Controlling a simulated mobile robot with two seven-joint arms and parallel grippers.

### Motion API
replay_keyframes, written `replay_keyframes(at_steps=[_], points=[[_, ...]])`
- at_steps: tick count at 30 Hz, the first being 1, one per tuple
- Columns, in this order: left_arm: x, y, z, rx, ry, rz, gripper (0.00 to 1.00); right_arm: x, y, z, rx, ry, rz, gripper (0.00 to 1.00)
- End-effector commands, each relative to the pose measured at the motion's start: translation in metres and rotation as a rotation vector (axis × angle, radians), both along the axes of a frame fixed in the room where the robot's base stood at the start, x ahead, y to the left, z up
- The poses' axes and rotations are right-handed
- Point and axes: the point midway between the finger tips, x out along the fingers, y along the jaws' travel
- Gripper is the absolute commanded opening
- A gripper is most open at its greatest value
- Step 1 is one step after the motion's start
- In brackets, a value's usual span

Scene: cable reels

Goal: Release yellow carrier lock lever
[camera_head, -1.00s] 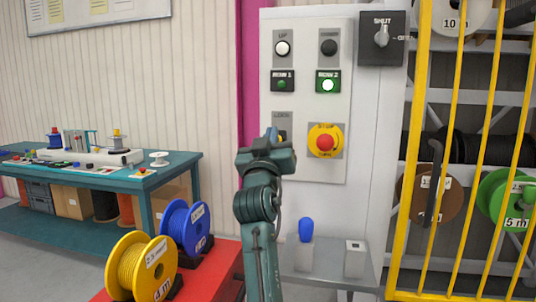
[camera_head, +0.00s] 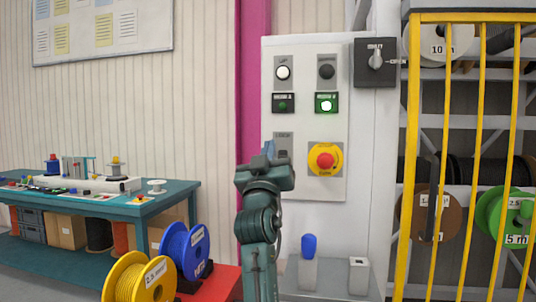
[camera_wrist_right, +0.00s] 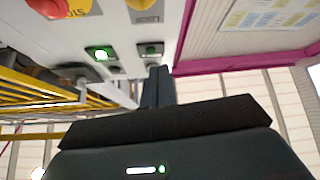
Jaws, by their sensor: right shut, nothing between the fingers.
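A yellow cable reel (camera_head: 138,279) stands at the lower left on a red surface. No carrier lock lever can be made out on it. On the panel, a grey plate (camera_head: 283,138) sits left of the stop button, partly behind my right gripper. The wrist view shows this plate (camera_wrist_right: 148,17) upside down, its label seeming to read LOCK, with a yellow part (camera_wrist_right: 140,4) cut by the top edge. My right gripper (camera_head: 269,149) is shut and empty in front of the panel, below the plate's label. Its fingers also show in the wrist view (camera_wrist_right: 157,84). My left gripper is out of view.
The panel also bears a red stop button (camera_head: 325,160), a lit green button (camera_head: 326,103) and a rotary switch (camera_head: 375,56). A blue reel (camera_head: 187,249) stands behind the yellow one. A yellow barred gate (camera_head: 412,170) is at right, a teal workbench (camera_head: 160,207) at left.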

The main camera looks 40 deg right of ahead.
Motion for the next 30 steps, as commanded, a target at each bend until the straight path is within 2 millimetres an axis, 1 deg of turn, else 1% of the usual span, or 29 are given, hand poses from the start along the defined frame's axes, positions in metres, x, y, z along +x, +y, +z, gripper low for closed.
replay_keyframes(at_steps=[1,2,3,6,9,13,18,30], points=[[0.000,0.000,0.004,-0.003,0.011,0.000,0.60,0.000,-0.002,0.009,0.000,-0.001,-0.001,0.00],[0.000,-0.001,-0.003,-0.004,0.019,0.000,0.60,-0.001,0.000,0.003,0.001,0.002,0.000,0.00],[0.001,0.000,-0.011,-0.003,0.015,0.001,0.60,-0.006,0.005,-0.015,0.004,0.004,0.003,0.00],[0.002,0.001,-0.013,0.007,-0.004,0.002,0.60,-0.016,0.015,-0.035,0.003,0.002,0.004,0.00],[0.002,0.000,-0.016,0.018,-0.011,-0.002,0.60,-0.026,0.023,-0.052,0.004,0.002,0.003,0.00],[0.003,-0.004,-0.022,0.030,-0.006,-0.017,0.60,-0.034,0.031,-0.068,0.004,0.001,0.002,0.00],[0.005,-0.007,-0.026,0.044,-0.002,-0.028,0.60,-0.041,0.037,-0.077,0.001,0.000,0.000,0.00],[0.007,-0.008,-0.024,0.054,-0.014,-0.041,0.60,-0.042,0.038,-0.077,0.001,-0.001,0.001,0.00]])
